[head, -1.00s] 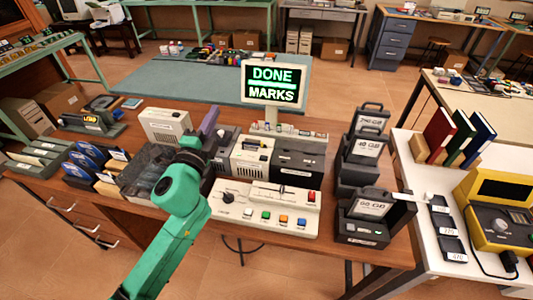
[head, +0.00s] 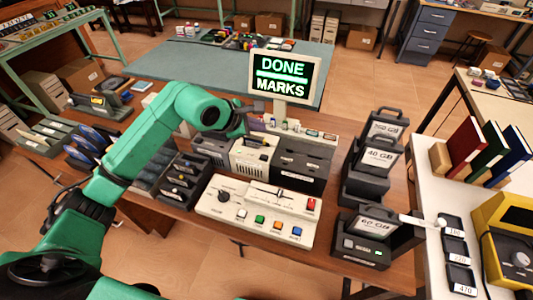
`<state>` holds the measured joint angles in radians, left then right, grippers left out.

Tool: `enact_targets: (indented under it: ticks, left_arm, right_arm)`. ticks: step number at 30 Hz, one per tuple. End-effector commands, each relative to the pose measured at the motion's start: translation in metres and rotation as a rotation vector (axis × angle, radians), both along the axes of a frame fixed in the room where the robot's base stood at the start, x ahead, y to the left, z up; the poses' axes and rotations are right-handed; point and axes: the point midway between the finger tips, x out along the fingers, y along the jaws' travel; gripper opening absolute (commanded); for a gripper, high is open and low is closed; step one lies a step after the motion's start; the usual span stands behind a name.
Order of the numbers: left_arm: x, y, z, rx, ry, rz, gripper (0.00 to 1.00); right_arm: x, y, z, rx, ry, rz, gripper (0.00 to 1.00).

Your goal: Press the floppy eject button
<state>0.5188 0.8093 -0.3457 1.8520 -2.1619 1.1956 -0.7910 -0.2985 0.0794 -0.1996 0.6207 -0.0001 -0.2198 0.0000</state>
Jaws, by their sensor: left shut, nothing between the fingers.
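A beige drive unit (head: 251,158) with vent slots stands between a grey unit (head: 212,149) and a dark unit (head: 300,168) behind the control panel. I cannot make out which small part is the floppy eject button. My left arm reaches in from the left over the bench. My left gripper (head: 240,124) is shut and empty, above the back of the grey and beige units. It hides part of their tops, and I cannot tell whether it touches anything. My right gripper is out of view.
A cream control panel (head: 258,214) with a knob, slider and coloured buttons sits in front of the units. A sign (head: 283,82) reading "DONE MARKS" stands behind. Labelled drive cases (head: 378,160) stand to the right. Blue disks (head: 88,150) are at left.

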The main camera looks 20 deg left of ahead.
Motion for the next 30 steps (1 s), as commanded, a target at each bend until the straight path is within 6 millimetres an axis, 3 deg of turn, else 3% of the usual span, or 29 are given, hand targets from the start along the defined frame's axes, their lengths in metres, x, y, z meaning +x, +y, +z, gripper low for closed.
enact_targets:
  ticks: [11, 25, 30]
  left_arm:
    - [-0.001, -0.001, -0.007, -0.007, 0.002, -0.001, 0.0]
    - [-0.001, -0.001, -0.076, -0.007, 0.002, -0.001, 0.0]
    - [0.0, -0.001, -0.089, -0.008, 0.001, -0.001, 0.0]
  right_arm:
    - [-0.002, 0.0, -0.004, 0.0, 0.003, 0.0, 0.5]
    - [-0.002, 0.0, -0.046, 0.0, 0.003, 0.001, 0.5]
    - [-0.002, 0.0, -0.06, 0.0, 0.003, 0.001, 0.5]
